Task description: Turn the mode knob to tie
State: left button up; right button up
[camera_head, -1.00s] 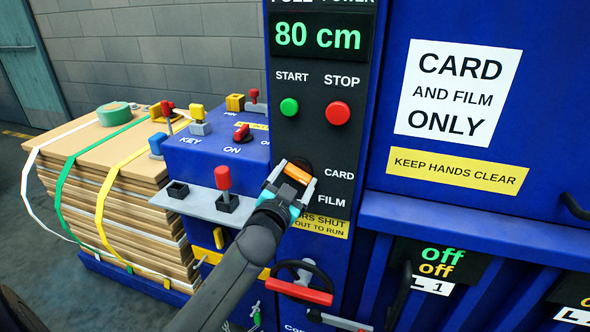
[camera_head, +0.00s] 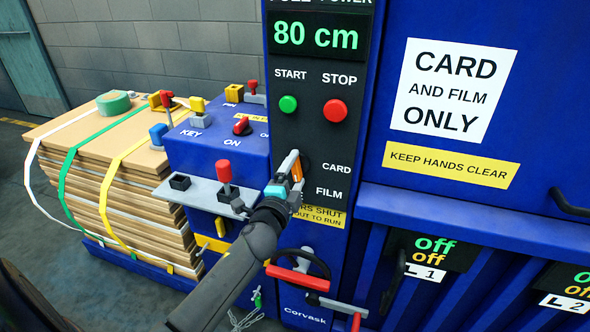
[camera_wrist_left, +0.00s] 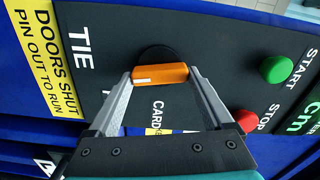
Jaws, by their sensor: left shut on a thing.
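The mode knob is an orange bar (camera_head: 298,172) on the dark control panel, and it shows clearly in the left wrist view (camera_wrist_left: 160,74). My left gripper (camera_head: 295,170) is shut on it, with one finger at each end of the bar in the left wrist view (camera_wrist_left: 160,77). A pale mark shows at the bar's left end there, on the side of the TIE label (camera_wrist_left: 83,48). CARD (camera_head: 336,168) and FILM (camera_head: 329,192) are readable in the head view; TIE is hidden there behind my gripper. My right gripper is out of view.
The green START button (camera_head: 288,104) and red STOP button (camera_head: 336,110) sit above the knob. A red-handled lever (camera_head: 224,172) stands left of my wrist. Strapped card sheets (camera_head: 130,190) are stacked at left.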

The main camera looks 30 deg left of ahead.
pick_arm(q)
jog(key=shift+m, duration=1.1)
jog(key=o, duration=1.1)
jog(key=shift+o, duration=0.2)
jog(key=shift+s+f, duration=0.1)
jog(key=v, duration=1.5)
jog(key=shift+f, duration=0.15)
